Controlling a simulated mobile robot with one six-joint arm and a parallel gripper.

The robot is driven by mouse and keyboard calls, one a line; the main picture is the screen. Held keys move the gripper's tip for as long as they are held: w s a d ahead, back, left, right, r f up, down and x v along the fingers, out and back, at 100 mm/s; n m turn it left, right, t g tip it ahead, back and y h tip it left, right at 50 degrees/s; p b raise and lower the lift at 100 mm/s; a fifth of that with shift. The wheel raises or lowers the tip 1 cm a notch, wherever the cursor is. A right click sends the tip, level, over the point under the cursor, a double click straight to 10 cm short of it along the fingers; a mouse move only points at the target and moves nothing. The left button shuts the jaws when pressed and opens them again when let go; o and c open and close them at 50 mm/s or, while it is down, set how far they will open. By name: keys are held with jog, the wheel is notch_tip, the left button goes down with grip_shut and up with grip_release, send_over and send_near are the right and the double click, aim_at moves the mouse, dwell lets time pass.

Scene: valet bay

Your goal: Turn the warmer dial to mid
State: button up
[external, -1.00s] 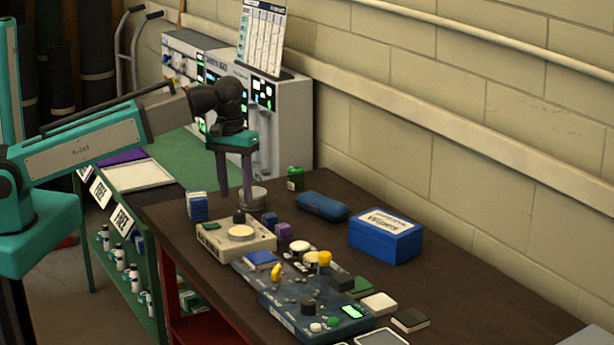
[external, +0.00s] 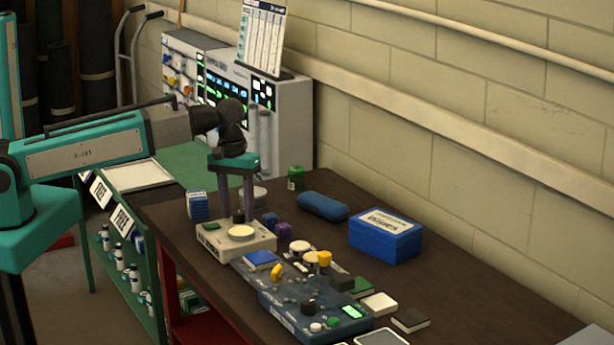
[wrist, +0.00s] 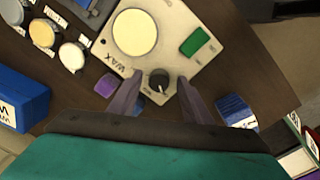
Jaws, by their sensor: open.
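The warmer (external: 236,243) is a cream box on the dark table, with a round pale plate (external: 241,232) and a green patch (external: 211,226) on top. Its dial (wrist: 158,81) is a small black knob with a white pointer mark, near the lettering "WAX" in the wrist view. The dial also shows in the external view (external: 238,218), partly hidden by the fingers. My gripper (external: 237,219) points down over the dial. In the wrist view its two purple fingers (wrist: 157,95) are apart, one on each side of the dial. I cannot tell whether they touch it.
A blue control panel (external: 290,297) with knobs and buttons stands right in front of the warmer. A blue wipes box (external: 385,236) stands farther right.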

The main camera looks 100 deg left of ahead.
jog(key=shift+c, duration=0.4)
jog(key=c, duration=1)
jog(key=shift+o, duration=0.2)
jog(key=shift+m, duration=0.4)
jog(key=m, duration=0.5)
jog(key=shift+a+m, duration=0.15)
jog(key=shift+m, duration=0.15)
jog(key=m, duration=0.5)
jog(key=shift+w+m, duration=0.1)
jog(key=shift+m, duration=0.2)
jog(key=o, duration=1)
